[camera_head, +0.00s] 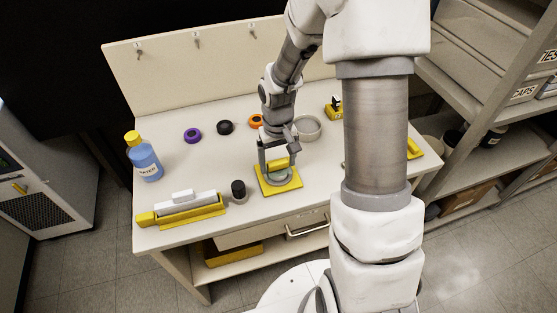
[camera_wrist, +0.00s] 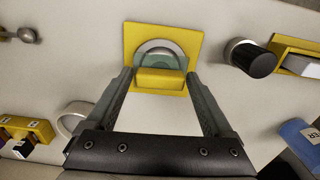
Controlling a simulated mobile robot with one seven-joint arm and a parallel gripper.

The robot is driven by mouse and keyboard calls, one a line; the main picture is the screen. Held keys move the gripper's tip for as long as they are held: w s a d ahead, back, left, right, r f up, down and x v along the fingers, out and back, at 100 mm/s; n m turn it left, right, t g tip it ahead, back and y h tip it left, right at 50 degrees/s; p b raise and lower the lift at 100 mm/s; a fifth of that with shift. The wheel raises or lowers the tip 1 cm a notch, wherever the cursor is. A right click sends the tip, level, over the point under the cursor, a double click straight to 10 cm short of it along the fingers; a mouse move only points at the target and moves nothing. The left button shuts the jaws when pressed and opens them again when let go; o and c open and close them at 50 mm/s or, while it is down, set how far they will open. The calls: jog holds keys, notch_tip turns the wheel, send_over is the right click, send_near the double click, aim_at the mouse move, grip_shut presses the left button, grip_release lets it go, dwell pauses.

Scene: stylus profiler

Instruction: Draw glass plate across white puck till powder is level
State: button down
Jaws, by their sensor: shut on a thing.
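My gripper (camera_head: 275,157) is over the front middle of the bench, its fingers pointing down. In the wrist view, my gripper (camera_wrist: 160,76) has its two fingers on either side of a yellow grip block (camera_wrist: 160,82) and is shut on it. The greenish, see-through glass plate (camera_wrist: 168,62) shows just beyond this block. The plate lies over part of the round white puck (camera_wrist: 157,43), whose far rim shows. The puck sits on a square yellow base (camera_head: 264,187), which also shows in the wrist view (camera_wrist: 133,35). I cannot make out the powder or whether it is level.
A yellow tray (camera_head: 213,212) with a white block lies farther left, near a blue bottle (camera_head: 147,163). A grey round dish (camera_head: 312,134) stands behind right.

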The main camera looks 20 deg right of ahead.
jog(key=shift+r+p, duration=2.35)
jog(key=shift+r, duration=0.7)
